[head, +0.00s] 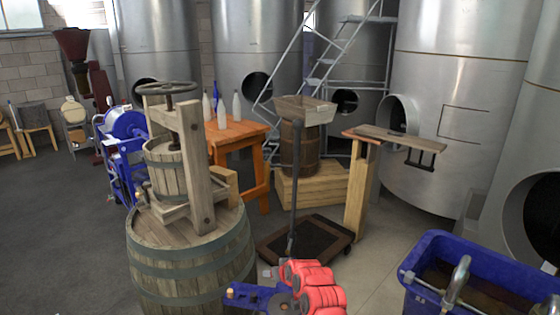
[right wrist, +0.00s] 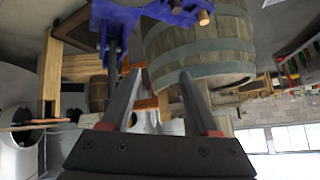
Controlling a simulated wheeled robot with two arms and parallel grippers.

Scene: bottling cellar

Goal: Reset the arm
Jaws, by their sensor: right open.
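My right gripper (right wrist: 160,78) shows in the right wrist view. Its two dark fingers stand apart with nothing between them. The picture there is upside down, with the floor at the top. Beyond the fingers are a wooden barrel (right wrist: 200,45) and a blue piece of equipment (right wrist: 125,18), both apart from the fingers as far as I can tell. I cannot make out either gripper in the head view, and my left gripper shows in neither view.
A barrel (head: 190,283) bears a wooden press (head: 195,165). Red and blue equipment (head: 312,285) stands at the bottom centre. A blue tub (head: 428,262) is at lower right. Behind are a platform scale (head: 265,243), an orange table (head: 240,131) with bottles, and steel tanks (head: 455,80). Floor at left is clear.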

